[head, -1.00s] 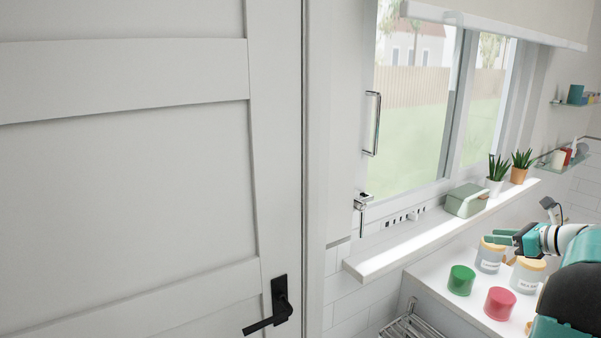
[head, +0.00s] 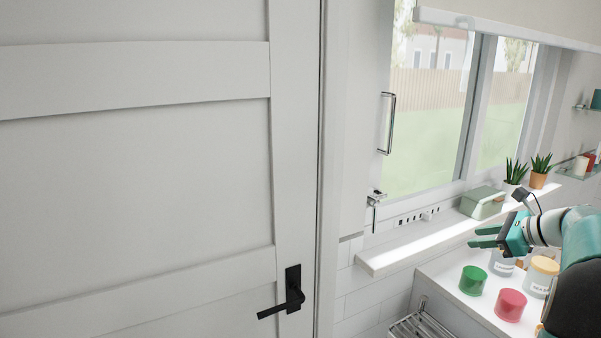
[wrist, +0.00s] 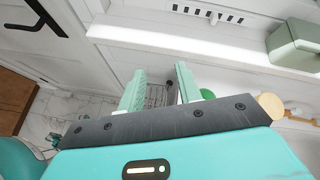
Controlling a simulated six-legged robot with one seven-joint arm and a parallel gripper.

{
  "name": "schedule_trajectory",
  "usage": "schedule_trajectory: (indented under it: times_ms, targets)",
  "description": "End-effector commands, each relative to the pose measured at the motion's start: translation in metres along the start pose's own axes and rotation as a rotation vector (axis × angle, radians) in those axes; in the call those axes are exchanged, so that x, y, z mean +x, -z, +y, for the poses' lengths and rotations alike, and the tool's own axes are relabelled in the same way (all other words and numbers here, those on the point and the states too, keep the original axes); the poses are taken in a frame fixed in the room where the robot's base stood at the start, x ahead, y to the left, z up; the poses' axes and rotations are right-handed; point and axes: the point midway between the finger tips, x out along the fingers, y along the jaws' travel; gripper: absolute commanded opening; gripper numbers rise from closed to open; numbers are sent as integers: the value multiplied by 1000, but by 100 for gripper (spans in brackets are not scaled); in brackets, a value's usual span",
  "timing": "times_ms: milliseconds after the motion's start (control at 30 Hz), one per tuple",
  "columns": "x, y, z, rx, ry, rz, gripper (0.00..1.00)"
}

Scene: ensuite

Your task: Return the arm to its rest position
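My gripper (head: 484,237) is at the right of the head view, above the white counter (head: 445,272) and in front of the window sill. In the wrist view its two pale green fingers (wrist: 160,92) stand apart with nothing between them. My teal arm reaches in from the right edge, bent at the elbow. Part of the arm is cut off by the frame.
A green jar (head: 473,281), a red jar (head: 510,305) and wooden-lidded jars (head: 541,276) stand on the counter below my gripper. The sill (head: 420,244) carries a green box (head: 483,203) and potted plants (head: 538,172). A white door (head: 140,180) with a black handle (head: 291,292) fills the left.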

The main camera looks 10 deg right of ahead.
Motion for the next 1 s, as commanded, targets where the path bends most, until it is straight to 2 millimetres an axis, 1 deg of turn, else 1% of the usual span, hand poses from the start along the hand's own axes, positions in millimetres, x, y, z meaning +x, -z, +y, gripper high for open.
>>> schedule_trajectory:
  times_ms: [33, 67, 167, 200, 267, 300, 367, 400, 467, 500, 567, 600, 667, 700, 767, 800, 900, 1000]
  targets:
    - [7, -15, 16, -61, -25, 17, 35]
    - [10, -22, 26, -99, -40, 31, 35]
    - [20, -48, 68, -266, -102, 80, 35]
    - [24, -59, 88, -346, -132, 101, 35]
    - [28, -72, 119, -471, -176, 131, 35]
    - [29, -80, 139, -556, -207, 149, 35]
    - [30, -89, 170, -685, -251, 174, 35]
    - [31, -94, 190, -770, -281, 189, 35]
    - [29, -99, 219, -903, -324, 209, 35]
    - [28, -102, 239, -994, -354, 221, 35]
    - [25, -104, 267, -1131, -396, 238, 35]
    - [22, -104, 285, -1224, -425, 247, 35]
    - [18, -103, 310, -1365, -466, 259, 35]
    - [15, -101, 327, -1459, -492, 266, 35]
    - [9, -97, 350, -1603, -531, 276, 35]
    - [6, -93, 365, -1701, -555, 282, 35]
    - [-4, -82, 397, -1945, -614, 293, 35]
    - [-12, -70, 421, -2160, -661, 302, 35]
